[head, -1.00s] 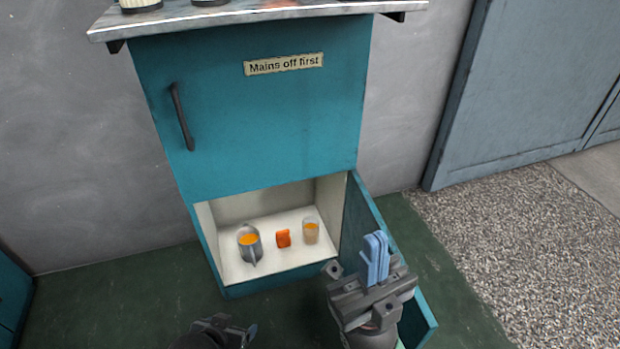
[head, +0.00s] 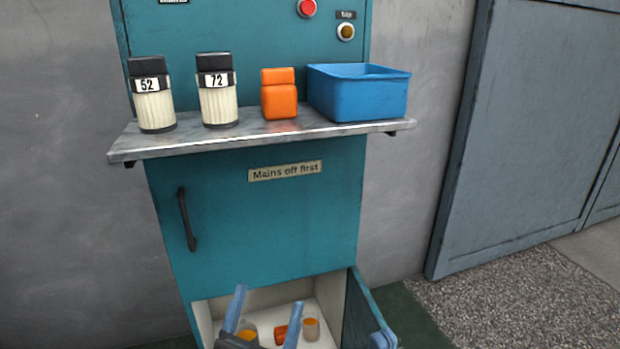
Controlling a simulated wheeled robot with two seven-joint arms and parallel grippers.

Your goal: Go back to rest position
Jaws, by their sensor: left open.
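My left gripper (head: 268,298) is at the bottom of the head view, in front of the open lower compartment (head: 204,318). Its two blue fingers stand apart with nothing between them. My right gripper (head: 382,340) shows only as a bit of blue at the bottom edge, by the open compartment door (head: 362,312); whether its fingers are open or shut is hidden. Inside the compartment are a metal jug (head: 248,326) with orange content, partly hidden by my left gripper, a small orange block (head: 281,335) and a clear cup (head: 311,329).
A metal shelf (head: 262,142) above carries two white canisters (head: 154,109) (head: 218,103) with black lids, marked 52 and 72, an orange container (head: 279,95) and a blue bin (head: 358,95). A door handle (head: 186,219) sticks out of the teal cabinet. A grey-blue door (head: 520,130) stands right.

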